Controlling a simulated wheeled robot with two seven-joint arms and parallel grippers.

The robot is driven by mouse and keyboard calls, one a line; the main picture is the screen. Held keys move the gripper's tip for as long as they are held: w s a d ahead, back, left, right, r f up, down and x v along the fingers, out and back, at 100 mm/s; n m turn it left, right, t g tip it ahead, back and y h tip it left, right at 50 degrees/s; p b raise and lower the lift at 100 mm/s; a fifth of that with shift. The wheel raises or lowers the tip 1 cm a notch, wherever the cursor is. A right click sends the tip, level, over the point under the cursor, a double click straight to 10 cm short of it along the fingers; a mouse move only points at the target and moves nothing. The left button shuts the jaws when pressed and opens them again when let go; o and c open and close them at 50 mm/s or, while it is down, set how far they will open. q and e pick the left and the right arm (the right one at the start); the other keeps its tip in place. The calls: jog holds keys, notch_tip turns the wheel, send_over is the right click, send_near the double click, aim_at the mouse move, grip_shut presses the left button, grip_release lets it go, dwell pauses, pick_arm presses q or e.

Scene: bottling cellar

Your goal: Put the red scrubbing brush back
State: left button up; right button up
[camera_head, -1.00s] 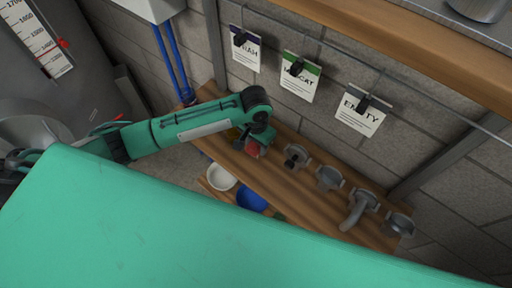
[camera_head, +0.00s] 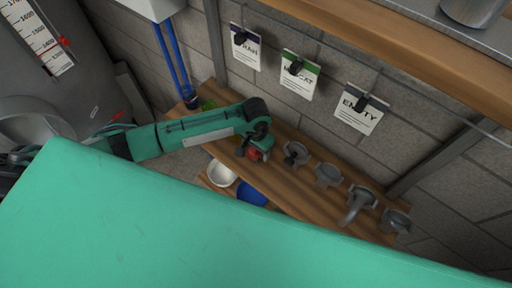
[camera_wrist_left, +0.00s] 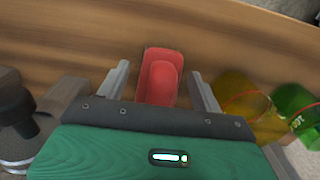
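The red scrubbing brush (camera_wrist_left: 160,78) shows in the left wrist view between my left gripper's fingers, against the wooden shelf (camera_wrist_left: 230,40). My left gripper (camera_wrist_left: 159,72) is open, with a narrow gap on each side of the brush. In the head view my left gripper (camera_head: 252,150) is low over the shelf, and a small red part of the brush (camera_head: 255,155) shows beside it; the rest is hidden. I cannot tell whether the brush touches the shelf. My right gripper is not in view.
Several grey fittings (camera_head: 327,175) stand right of my gripper on the shelf. A yellow container (camera_wrist_left: 240,100) and a green one (camera_wrist_left: 293,105) are close on the other side. A white bowl (camera_head: 222,173) and blue tub (camera_head: 251,193) sit lower. Cards hang behind, one reading EMPTY (camera_head: 358,112).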

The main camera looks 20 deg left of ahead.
pick_arm(q)
jog(key=shift+r, duration=0.4)
notch_tip(320, 180, up, 10)
jog(key=b, duration=0.4)
jog(key=shift+r, duration=0.8)
